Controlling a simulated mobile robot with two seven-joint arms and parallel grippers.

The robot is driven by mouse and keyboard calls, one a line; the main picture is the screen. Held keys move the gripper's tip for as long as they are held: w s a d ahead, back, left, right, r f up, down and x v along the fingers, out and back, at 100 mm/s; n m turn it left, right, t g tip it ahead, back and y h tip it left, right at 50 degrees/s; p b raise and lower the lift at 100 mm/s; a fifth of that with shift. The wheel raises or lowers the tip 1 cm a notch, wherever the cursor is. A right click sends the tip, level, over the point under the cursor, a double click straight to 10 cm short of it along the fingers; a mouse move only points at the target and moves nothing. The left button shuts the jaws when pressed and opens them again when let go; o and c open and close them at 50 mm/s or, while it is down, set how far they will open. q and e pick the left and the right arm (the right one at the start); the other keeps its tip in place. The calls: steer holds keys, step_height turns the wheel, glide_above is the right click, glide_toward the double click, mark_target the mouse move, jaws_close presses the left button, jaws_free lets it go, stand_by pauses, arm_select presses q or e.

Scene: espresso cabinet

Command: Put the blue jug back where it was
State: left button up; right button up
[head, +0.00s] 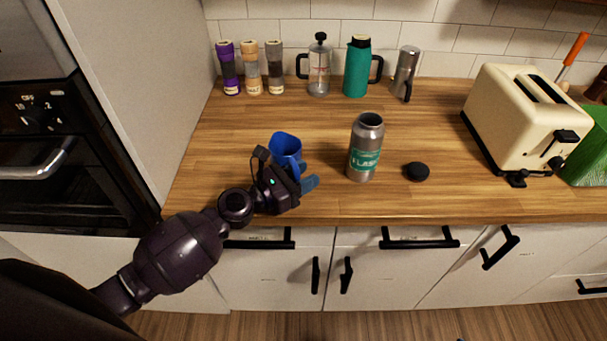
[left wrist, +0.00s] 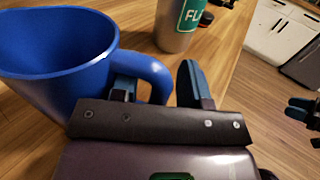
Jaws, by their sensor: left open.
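The blue jug (head: 284,146) stands on the wooden counter at the left front, its spout side away from my gripper. It fills the left of the left wrist view (left wrist: 55,45), with its handle (left wrist: 150,72) towards my fingers. My left gripper (head: 308,178) is open right beside the jug, low over the counter. In the left wrist view the handle runs between the two blue-grey fingers (left wrist: 157,85); whether they touch it I cannot tell. What looks like my right gripper (left wrist: 300,108) shows small and dark at the right edge there; its jaws are unclear.
A steel flask (head: 364,148) stands open to the right of the jug, with a black lid (head: 417,171) beside it. A cream toaster (head: 522,117) is at the right. Spice grinders (head: 251,68), a French press (head: 319,66) and a green jug (head: 357,67) line the back.

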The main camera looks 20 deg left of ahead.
arm_select(q)
steer(key=shift+s+a, duration=0.2)
steer(key=shift+a, duration=0.05)
steer(key=b+v, duration=0.2)
steer(key=v, duration=0.8)
steer(key=shift+s+a+r, duration=0.1)
steer(key=shift+s+a, duration=0.35)
steer(key=shift+s, duration=0.1)
